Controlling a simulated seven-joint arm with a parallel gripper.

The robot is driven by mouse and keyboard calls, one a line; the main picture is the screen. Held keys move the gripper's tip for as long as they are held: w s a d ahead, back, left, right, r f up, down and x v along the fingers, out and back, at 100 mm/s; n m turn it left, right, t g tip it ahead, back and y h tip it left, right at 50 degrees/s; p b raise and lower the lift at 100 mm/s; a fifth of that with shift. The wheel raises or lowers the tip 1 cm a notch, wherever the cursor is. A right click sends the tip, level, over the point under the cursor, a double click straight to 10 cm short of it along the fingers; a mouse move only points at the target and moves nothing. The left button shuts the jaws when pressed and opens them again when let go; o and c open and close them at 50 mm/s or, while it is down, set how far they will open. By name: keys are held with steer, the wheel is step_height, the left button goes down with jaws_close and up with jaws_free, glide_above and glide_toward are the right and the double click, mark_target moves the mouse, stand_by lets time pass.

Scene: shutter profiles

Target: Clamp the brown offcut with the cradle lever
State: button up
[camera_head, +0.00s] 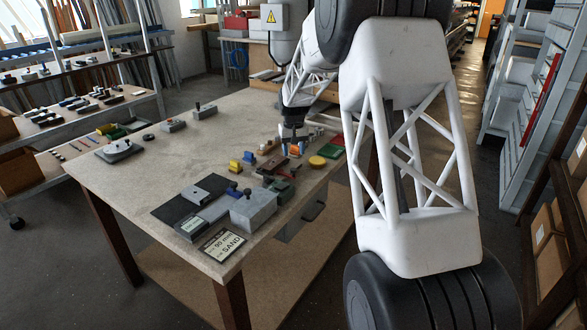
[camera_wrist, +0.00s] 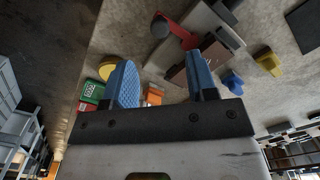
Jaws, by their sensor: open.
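My gripper (camera_head: 293,150) is open and empty above the right part of the table, its blue fingers pointing down in the head view. In the wrist view, the open fingers of my gripper (camera_wrist: 161,78) show a clear gap. A red lever (camera_wrist: 178,34) with a dark ball knob lies beyond the fingers, beside a grey cradle body (camera_wrist: 208,22). A brown piece, apparently the offcut (camera_wrist: 222,46), lies at the cradle; it is partly hidden by the right finger. In the head view, brown pieces (camera_head: 270,163) lie just left of my gripper, too small to separate clearly.
A yellow block (camera_wrist: 268,61) and a blue piece (camera_wrist: 233,83) stand near the cradle. A yellow disc (camera_head: 317,161) and a red-and-green item (camera_head: 333,147) lie right of my gripper. A grey block (camera_head: 254,209) stands near the front edge by a SAND sign (camera_head: 223,243). The table's middle is clear.

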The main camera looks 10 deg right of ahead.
mark_target(293, 169)
steer(key=shift+f, duration=3.9)
jaws_close()
